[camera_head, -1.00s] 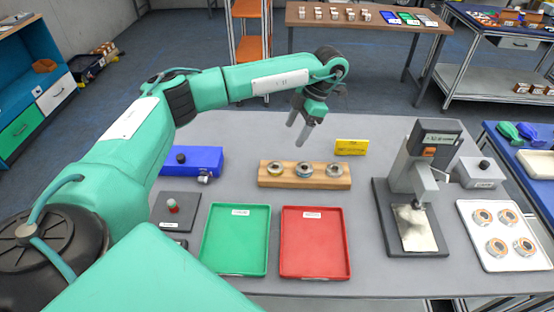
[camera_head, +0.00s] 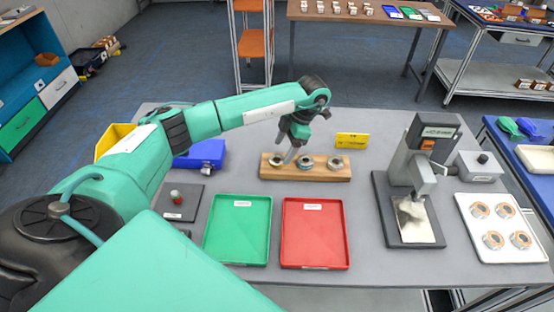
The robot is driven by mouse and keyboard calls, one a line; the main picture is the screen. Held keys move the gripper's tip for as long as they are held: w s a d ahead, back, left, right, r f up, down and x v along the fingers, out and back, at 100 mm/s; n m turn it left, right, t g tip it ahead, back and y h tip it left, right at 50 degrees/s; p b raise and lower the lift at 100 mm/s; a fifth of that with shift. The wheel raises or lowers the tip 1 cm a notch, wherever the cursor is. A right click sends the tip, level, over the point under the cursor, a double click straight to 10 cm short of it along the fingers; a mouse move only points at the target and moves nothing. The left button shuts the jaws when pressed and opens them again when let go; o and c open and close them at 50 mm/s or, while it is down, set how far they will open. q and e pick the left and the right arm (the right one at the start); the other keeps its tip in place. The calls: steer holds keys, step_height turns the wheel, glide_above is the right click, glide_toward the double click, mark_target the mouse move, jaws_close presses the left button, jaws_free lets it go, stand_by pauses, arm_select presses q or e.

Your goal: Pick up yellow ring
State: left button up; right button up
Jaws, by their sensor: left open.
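A wooden block (camera_head: 305,175) on the grey table holds three metallic rings in a row. The left ring (camera_head: 276,160) looks yellowish. The middle ring (camera_head: 305,163) and the right ring (camera_head: 335,163) look more silvery, but they are too small to be sure of their colours. My left gripper (camera_head: 289,157) points down at the block with its fingers open, by the left and middle rings. Its fingers partly cover that spot, and I cannot tell whether they touch a ring. My right gripper is not in view.
A green tray (camera_head: 238,229) and a red tray (camera_head: 315,233) lie in front of the block. A grey press-like device (camera_head: 418,165) and a white tray (camera_head: 469,222) with several rings stand right. A yellow sign (camera_head: 352,141) stands behind the block, a blue box (camera_head: 203,153) to its left.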

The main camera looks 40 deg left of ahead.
mark_target(277, 159)
arm_select(q)
steer(key=p+x, duration=0.1)
steer(key=x, duration=0.2)
steer(key=shift+a+f+p, duration=0.1)
steer(key=shift+a+p, duration=0.05)
steer(key=shift+p, duration=0.15)
steer(key=shift+f, duration=0.25)
steer(key=c, duration=1.2)
steer(key=shift+r, duration=0.15)
steer(key=shift+r, duration=0.3)
step_height(277, 159, up, 4)
steer(key=shift+w+a+r+b, duration=0.1)
steer(key=shift+r+b, duration=0.15)
steer(key=shift+b, duration=0.7)
step_height(277, 159, up, 15)
steer(key=shift+f+p, duration=0.2)
steer(key=shift+p, duration=0.1)
